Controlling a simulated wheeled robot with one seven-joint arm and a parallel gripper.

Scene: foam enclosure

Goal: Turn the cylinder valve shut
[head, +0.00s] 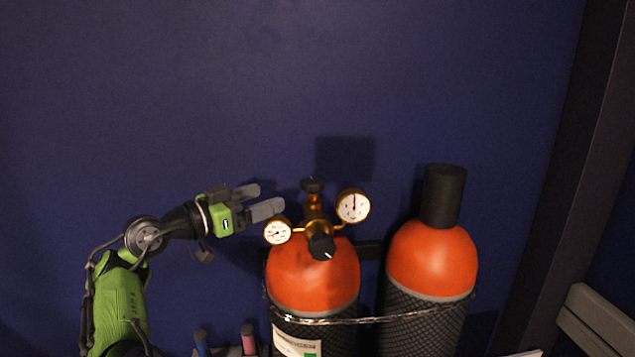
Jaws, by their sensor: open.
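The orange-topped gas cylinder (312,280) stands upright with a brass regulator on top. Its valve handwheel (313,185) is a small dark knob at the top of the brass stem (314,204). A dark regulator knob (321,246) faces forward below it. Two round white gauges flank the stem, the left gauge (277,231) lower and the right gauge (353,206) higher. My gripper (266,199) is open and empty, just left of the valve, its fingers pointing right toward it. A gap shows between the fingertips and the handwheel.
A second orange cylinder (432,262) with a black cap (442,195) stands to the right. A chain (370,320) runs around both. The dark blue wall above is clear.

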